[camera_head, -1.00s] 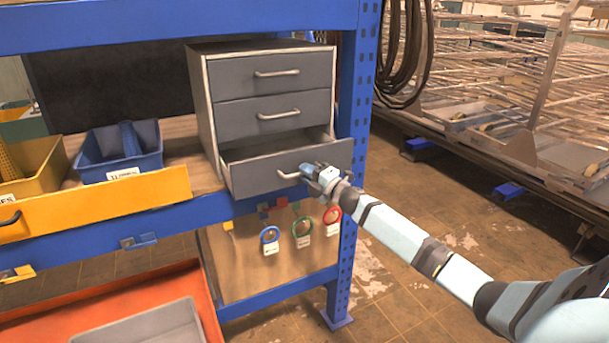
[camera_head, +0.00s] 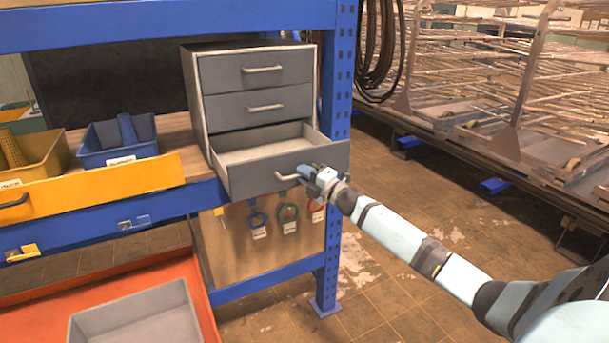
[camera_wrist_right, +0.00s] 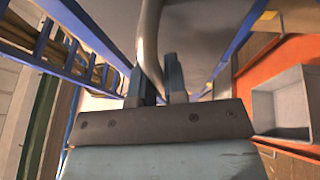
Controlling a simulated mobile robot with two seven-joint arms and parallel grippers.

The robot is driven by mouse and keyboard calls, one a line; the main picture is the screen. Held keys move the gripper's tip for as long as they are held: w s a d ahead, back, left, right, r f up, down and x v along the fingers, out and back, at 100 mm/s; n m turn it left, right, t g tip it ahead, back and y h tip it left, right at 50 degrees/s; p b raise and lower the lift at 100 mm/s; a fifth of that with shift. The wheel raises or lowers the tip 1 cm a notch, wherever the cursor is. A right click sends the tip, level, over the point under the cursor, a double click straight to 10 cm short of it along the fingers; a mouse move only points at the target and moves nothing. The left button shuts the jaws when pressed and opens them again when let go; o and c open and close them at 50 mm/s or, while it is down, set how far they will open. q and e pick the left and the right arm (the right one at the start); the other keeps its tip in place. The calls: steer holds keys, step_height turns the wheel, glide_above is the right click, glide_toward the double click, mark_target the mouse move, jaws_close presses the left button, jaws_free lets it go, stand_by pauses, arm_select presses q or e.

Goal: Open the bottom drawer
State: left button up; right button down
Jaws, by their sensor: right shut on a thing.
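A grey three-drawer cabinet (camera_head: 192,100) stands on the shelf of a blue rack. Its bottom drawer (camera_head: 255,177) is pulled well out, and its light, empty-looking inside shows. The upper two drawers are closed. My right gripper (camera_head: 306,174) is shut on the bottom drawer's handle (camera_head: 286,177) at its right part. In the right wrist view the curved handle (camera_wrist_right: 150,45) passes between the two fingers (camera_wrist_right: 160,85). My left gripper is in neither view.
A yellow bin (camera_head: 43,152) and a blue bin (camera_head: 117,160) sit left of the cabinet. A blue rack post (camera_head: 333,200) stands close behind my right gripper. Below are hanging coloured rings (camera_head: 288,212) and an orange tray (camera_head: 205,312) holding a grey box (camera_head: 130,312).

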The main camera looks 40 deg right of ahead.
steer(key=c, duration=1.2)
jaws_free()
steer(key=shift+s, duration=0.1)
steer(key=b+v, duration=0.2)
steer(key=v, duration=1.1)
steer(key=shift+s+d+b, duration=0.15)
steer(key=shift+s+b, duration=0.2)
